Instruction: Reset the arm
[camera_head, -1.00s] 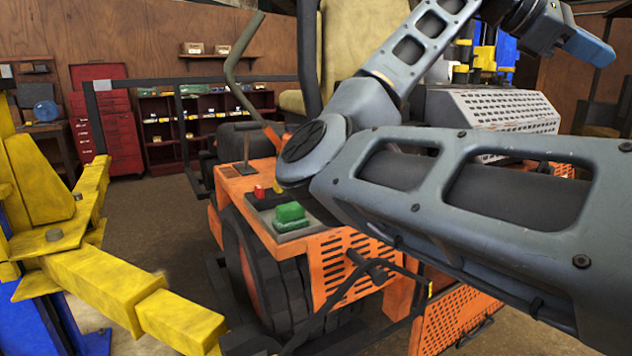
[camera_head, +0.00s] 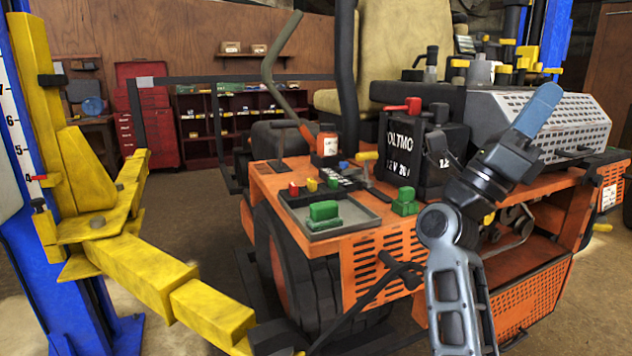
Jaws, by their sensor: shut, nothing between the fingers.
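My arm rises from the bottom edge, right of centre, in front of the orange mower (camera_head: 375,262). Its grey link leads up to a dark wrist. My gripper (camera_head: 541,108) is the blue end piece beyond the wrist. It points up and to the right, in front of the perforated grey cover (camera_head: 578,122). Its fingers look shut together, with nothing held. I cannot tell whether it touches the cover behind it.
A yellow lift arm (camera_head: 150,272) on a blue post (camera_head: 40,150) stands at the left. A tray (camera_head: 345,222) with small parts and a black voltmeter box (camera_head: 425,155) sit on the mower. A red tool chest (camera_head: 150,120) stands behind. Floor between lift and chest is clear.

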